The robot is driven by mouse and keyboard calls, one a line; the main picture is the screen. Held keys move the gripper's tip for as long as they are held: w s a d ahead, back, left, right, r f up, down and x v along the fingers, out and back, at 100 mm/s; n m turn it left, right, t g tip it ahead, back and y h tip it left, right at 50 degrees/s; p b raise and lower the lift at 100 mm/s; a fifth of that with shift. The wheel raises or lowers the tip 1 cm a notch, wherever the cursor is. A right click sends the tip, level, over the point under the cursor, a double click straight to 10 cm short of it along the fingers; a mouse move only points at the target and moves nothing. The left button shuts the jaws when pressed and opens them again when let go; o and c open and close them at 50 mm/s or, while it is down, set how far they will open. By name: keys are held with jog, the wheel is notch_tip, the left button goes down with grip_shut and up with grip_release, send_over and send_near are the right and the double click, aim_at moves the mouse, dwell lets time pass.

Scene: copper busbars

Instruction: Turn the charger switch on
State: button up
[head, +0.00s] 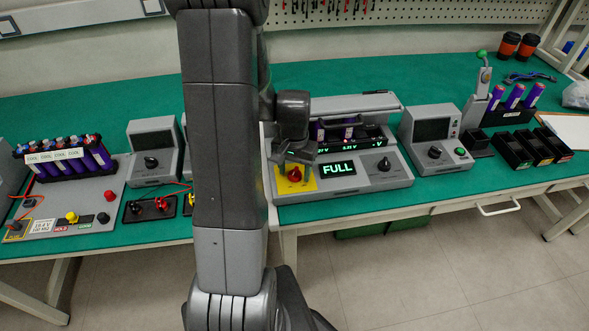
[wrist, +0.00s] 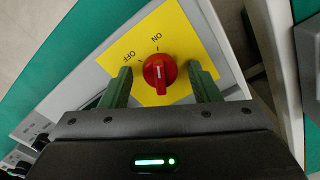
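The charger (head: 375,176) is a grey console on the green bench, with purple cells in its bay and a lit green display (head: 338,169) reading FULL. Its switch is a red rotary knob (head: 294,175) on a yellow plate (head: 310,184). In the wrist view the knob (wrist: 159,73) sits between OFF and ON lettering, and its white line points roughly at ON. My gripper (head: 295,165) is over the plate. In the wrist view its two green fingers stand apart on either side of the knob, with visible gaps, so it is open.
A grey device with a dark screen (head: 433,128) stands right of the charger; another (head: 155,148) stands to the left. A battery pack (head: 65,155) sits on a panel at far left. Black bins (head: 512,150) and a lever press (head: 481,85) are at right.

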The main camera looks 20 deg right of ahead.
aim_at(294, 172)
notch_tip(294, 172, up, 14)
jog(key=shift+p, duration=0.35)
dwell(0.4)
jog(key=shift+f, duration=0.15)
notch_tip(294, 172, down, 14)
jog(key=shift+r+b, duration=0.1)
jog(key=shift+b, duration=0.3)
dwell(0.4)
jog(key=shift+r, duration=0.1)
